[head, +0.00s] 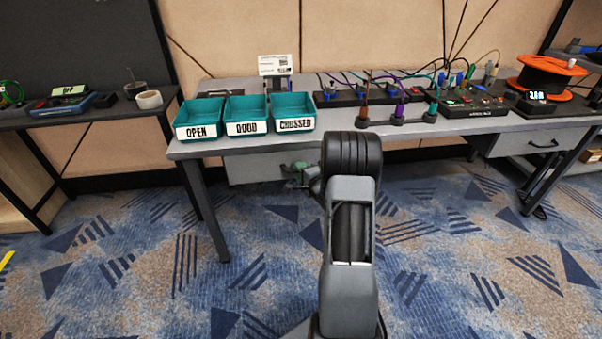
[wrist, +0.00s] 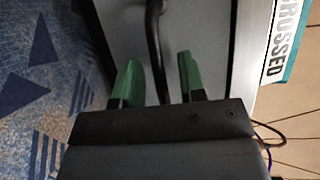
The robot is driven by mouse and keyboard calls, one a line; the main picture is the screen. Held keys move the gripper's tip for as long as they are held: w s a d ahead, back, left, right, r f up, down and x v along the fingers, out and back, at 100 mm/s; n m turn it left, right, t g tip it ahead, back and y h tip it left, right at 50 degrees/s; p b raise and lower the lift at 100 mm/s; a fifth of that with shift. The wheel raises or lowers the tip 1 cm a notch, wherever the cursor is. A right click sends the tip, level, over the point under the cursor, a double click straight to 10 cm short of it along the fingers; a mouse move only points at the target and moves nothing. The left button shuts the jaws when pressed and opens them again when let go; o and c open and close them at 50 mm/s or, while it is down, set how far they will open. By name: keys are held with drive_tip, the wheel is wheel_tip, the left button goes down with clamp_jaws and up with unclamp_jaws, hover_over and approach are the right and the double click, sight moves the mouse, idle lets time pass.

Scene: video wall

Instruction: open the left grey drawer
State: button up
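The left grey drawer (head: 250,168) is under the long table, and its front looks closed in the head view. My arm hides its right part. In the wrist view, the grey drawer front (wrist: 205,30) fills the middle, with a black bar handle (wrist: 154,35) running across it. My gripper (wrist: 158,78) has green fingers spread apart, one on each side of the handle, with a gap on both sides. I cannot tell how deep the handle sits between them. In the head view, the gripper (head: 301,172) is small and partly hidden at the drawer.
Teal bins (head: 198,119) labelled OPEN, GOOD and CROSSED stand on the table (head: 240,147) above the drawer. A second grey drawer (head: 540,141) is at the right. A table leg (head: 205,210) stands left of the drawer. The carpet (head: 270,265) in front is clear.

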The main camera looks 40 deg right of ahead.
clamp_jaws()
idle(0.3)
idle(0.3)
